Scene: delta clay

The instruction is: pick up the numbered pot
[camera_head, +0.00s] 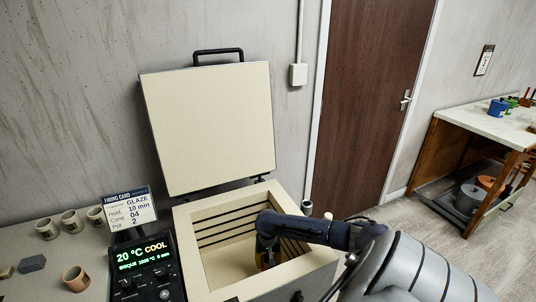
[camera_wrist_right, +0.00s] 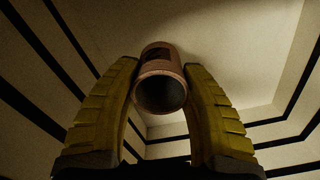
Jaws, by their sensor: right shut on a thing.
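A reddish-brown clay pot (camera_wrist_right: 160,92) lies between the yellow fingers of my right gripper (camera_wrist_right: 160,78) in the right wrist view. The fingers are shut on its sides. Its round dark mouth faces the wrist camera, and a dark mark on its upper side is too unclear to read. In the head view my right gripper (camera_head: 266,250) reaches down inside the open kiln (camera_head: 190,222), and the arm covers most of the pot there. The firing card (camera_head: 130,207) reads GLAZE, hold 10 min, cone 04, pot 2. My left gripper is not in view.
The kiln lid (camera_head: 208,130) stands raised behind the opening. The kiln walls surround my right gripper closely. The control box (camera_head: 146,265) shows 20 °C COOL. Several pots, including a brown one (camera_head: 76,279), stand on the left bench. A grey block (camera_head: 32,263) lies there too.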

